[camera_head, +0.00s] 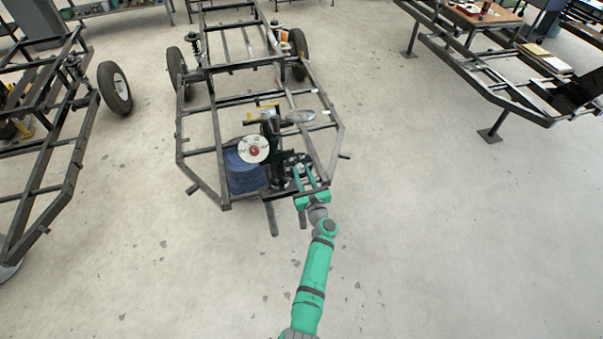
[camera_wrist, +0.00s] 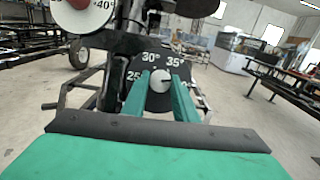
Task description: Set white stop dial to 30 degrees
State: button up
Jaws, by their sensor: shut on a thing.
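My gripper (camera_head: 303,172) reaches the front of the frame on the stand.
A second chassis (camera_head: 62,165) stands at left, another frame (camera_head: 490,85) at right. The concrete floor (camera_head: 440,230) around my arm is clear.

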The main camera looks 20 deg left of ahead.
jog(key=n+g+y, duration=0.1)
jog(key=n, duration=0.2)
jog(key=n+g, duration=0.1)
jog(key=n, duration=0.2)
jog(key=shift+w+d+y, duration=0.1)
jog(key=shift+d+y, duration=0.05)
jog(key=shift+y, duration=0.25)
jog(key=n+g, duration=0.1)
jog(key=n, duration=0.2)
jog(key=n+g, duration=0.2)
jog(key=n, duration=0.1)
jog(key=shift+w+d+r+n+y, duration=0.1)
jog(key=shift+r+n+y, duration=0.05)
jog(key=shift+n+y, duration=0.2)
jog(key=n+g, duration=0.1)
jog(key=n, duration=0.1)
jog(key=n+g, duration=0.1)
jog(key=n, duration=0.2)
jog(key=shift+w+r+n, duration=0.1)
jog(key=shift+r+n, duration=0.05)
jog(key=shift+n, duration=0.2)
jog(key=n+h, duration=0.1)
jog(key=n, duration=0.1)
jog(key=n+g+h, duration=0.1)
jog(key=n, duration=0.2)
jog(key=shift+r+g, duration=0.15)
jog(key=shift+g, duration=0.15)
jog(key=o, duration=1.1)
jog(key=shift+c, duration=0.2)
